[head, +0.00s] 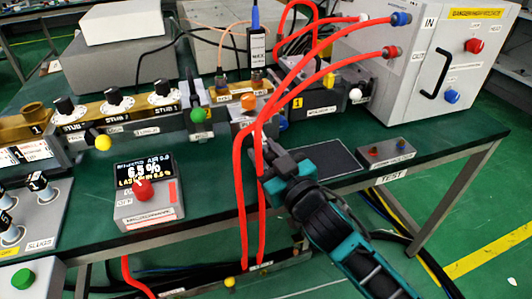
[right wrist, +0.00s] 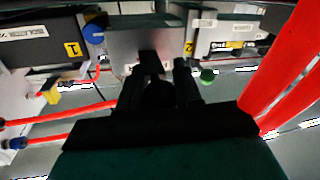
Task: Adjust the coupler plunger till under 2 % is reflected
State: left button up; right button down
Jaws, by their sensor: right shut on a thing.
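My right gripper (head: 272,158) reaches in from the lower right to the front of the grey coupler block (head: 247,112). It is shut on a dark round knob, which I take to be the coupler plunger; the fingers mostly hide it in the head view. In the right wrist view the fingers (right wrist: 168,72) close around the dark knob (right wrist: 160,95), in front of a grey block (right wrist: 142,42). The display on the grey meter box (head: 148,205) seems to read 6.5 %, with a smaller line below. My left gripper is not in view.
Red hoses (head: 245,190) run close beside my right gripper and over the table edge. Three stub tuners (head: 115,100) stand left, near yellow (head: 103,142) and green (head: 202,115) knobs. A white generator cabinet (head: 405,60) stands right. A small test box (head: 386,152) lies at the front right.

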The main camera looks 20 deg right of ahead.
jog(key=shift+w, duration=0.1)
jog(key=shift+w+r+p, duration=0.1)
jog(key=shift+w+p, duration=0.35)
jog(key=shift+w, duration=0.55)
jog(key=c, duration=0.8)
grip_release()
jog(key=p+v, duration=0.1)
jog(key=v, duration=1.2)
